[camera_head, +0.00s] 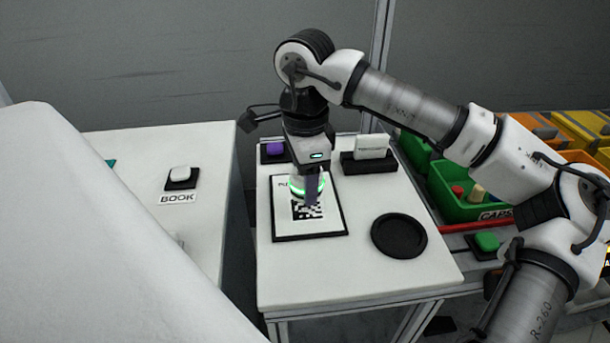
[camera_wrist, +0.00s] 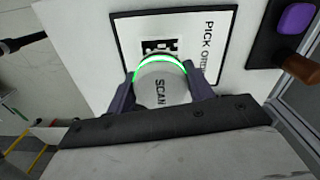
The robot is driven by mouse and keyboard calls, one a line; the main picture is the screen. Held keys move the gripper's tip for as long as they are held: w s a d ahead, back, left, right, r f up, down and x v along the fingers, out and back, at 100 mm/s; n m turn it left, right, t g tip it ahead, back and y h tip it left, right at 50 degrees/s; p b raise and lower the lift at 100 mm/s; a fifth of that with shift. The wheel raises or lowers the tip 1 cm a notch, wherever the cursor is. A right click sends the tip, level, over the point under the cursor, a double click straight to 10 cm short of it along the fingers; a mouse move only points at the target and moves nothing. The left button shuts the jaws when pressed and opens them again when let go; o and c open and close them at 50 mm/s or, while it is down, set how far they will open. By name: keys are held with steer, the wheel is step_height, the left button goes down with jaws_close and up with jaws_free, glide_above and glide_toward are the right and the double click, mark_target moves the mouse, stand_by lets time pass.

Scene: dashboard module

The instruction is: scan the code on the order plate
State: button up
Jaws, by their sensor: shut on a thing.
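The order plate (camera_head: 331,196) is a white sheet in a black frame, lying flat on the white table. Its black-and-white code (camera_head: 308,211) is partly covered by my arm's end in the camera_head view. In the wrist view the code (camera_wrist: 157,47) shows just past the scanner, beside the "PICK" lettering. My gripper (camera_wrist: 162,92) is shut on the scanner (camera_wrist: 161,86), a whitish rounded body marked "SCAN" with a lit green ring. My gripper (camera_head: 308,186) points down and holds it over the plate. The gap between scanner and plate is hard to judge.
A black round dish (camera_head: 399,237) lies right of the plate. Behind stand a purple button (camera_head: 275,149) and a white block in a black holder (camera_head: 367,160). A "BOOK" button (camera_head: 181,174) is on the left table. Green bins (camera_head: 465,208) stand at right.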

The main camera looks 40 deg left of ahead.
step_height(320, 180, up, 9)
steer(key=p, duration=0.6)
steer(key=shift+f, duration=0.1)
